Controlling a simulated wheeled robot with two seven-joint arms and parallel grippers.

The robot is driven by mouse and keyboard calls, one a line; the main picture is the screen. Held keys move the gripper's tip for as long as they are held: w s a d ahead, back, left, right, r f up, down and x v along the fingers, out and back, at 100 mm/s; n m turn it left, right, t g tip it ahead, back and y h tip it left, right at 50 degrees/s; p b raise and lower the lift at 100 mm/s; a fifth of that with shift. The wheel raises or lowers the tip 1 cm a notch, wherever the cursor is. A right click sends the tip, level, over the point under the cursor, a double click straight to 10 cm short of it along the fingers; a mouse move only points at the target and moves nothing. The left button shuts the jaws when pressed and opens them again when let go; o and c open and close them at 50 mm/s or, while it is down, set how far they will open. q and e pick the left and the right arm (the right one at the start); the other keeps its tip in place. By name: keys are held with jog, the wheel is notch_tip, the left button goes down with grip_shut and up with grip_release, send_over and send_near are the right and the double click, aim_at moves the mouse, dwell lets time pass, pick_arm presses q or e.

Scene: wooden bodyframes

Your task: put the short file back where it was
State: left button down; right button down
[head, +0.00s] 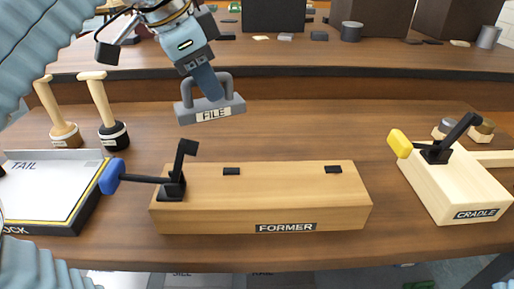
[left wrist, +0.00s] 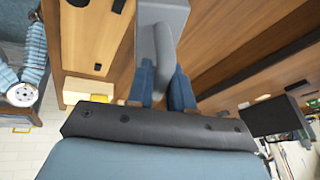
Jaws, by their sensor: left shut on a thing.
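The short file is a grey block with a loop handle (head: 212,108) and a FILE label on its front. It is in the upper middle of the head view, behind the FORMER block. My left gripper (head: 208,86) comes down from above and is shut on the handle. In the left wrist view the grey file (left wrist: 160,35) shows between the blue fingers (left wrist: 163,88). I cannot tell whether its underside touches the bench. My right gripper is not in view.
The wooden FORMER block (head: 265,200) with a blue-handled clamp (head: 112,177) stands in front. The TAIL tray (head: 55,185) and two wooden-handled tools (head: 104,110) are left. The CRADLE block (head: 455,185) with a yellow-handled clamp is right.

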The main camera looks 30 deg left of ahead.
pick_arm(q)
notch_tip(320, 180, down, 3)
jog(key=shift+r+b, duration=0.15)
jog(key=shift+b, duration=0.7)
jog(key=shift+f, duration=0.2)
jog(key=w+f, duration=0.8)
jog(key=w, duration=0.1)
jog(key=w+d+f+b, duration=0.1)
jog(key=w+f, duration=0.3)
jog(key=w, duration=0.1)
jog(key=shift+f, duration=0.45)
jog(key=c, duration=1)
grip_release()
jog(key=shift+f, duration=0.1)
